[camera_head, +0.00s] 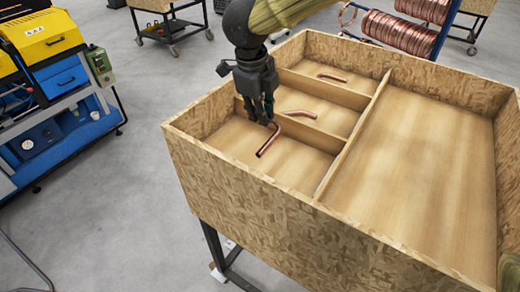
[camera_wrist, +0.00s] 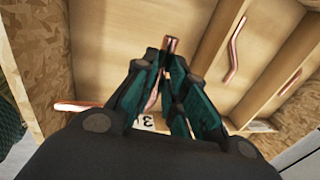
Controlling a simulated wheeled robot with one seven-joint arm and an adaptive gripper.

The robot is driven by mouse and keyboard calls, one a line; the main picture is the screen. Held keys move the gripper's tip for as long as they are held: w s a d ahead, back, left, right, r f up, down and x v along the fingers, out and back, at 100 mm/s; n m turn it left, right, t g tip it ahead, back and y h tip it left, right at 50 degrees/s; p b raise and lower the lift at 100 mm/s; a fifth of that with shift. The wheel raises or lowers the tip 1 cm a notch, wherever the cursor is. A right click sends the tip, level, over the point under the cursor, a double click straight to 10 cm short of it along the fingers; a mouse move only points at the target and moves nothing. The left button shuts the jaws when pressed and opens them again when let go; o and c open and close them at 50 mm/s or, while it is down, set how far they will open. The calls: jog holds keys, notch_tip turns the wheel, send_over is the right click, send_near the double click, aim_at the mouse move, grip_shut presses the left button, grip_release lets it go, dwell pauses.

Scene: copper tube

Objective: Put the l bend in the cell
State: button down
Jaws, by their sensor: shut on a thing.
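My gripper (camera_head: 268,118) is over the nearest left cell (camera_head: 240,140) of the wooden crate, pointing down. It is shut on a copper L bend (camera_head: 266,143), whose long leg slants down toward the lower left in the head view. In the wrist view my gripper (camera_wrist: 163,82) has the fingers around the copper, with one tube end (camera_wrist: 171,43) showing beyond the tips. The fingers hide part of the bend. I cannot tell whether it touches the cell floor.
A wavy copper tube (camera_head: 299,113) lies in the middle cell and another tube (camera_head: 333,77) in the far cell. Thin dividers separate them. The large right compartment (camera_head: 425,150) is empty. In the wrist view, a copper piece (camera_wrist: 75,106) shows at left, its place unclear.

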jog(key=f, duration=0.2)
jog(key=w+f, duration=0.1)
jog(key=shift+f+b, duration=0.35)
jog(key=p, duration=0.2)
send_over(260, 147)
jog(key=s, duration=0.3)
jog(key=f, duration=0.6)
jog(key=shift+s+f, duration=0.1)
jog(key=shift+s, duration=0.1)
jog(key=shift+a+f+p, duration=0.1)
jog(key=shift+f+p, duration=0.2)
jog(key=shift+f, duration=1.25)
jog(key=c, duration=1.5)
grip_release()
jog(key=shift+f, duration=0.1)
jog(key=shift+o, duration=0.2)
notch_tip(260, 147, up, 12)
jog(key=s+a+b, duration=0.1)
jog(key=s+b, duration=0.1)
jog(key=shift+b, duration=0.35)
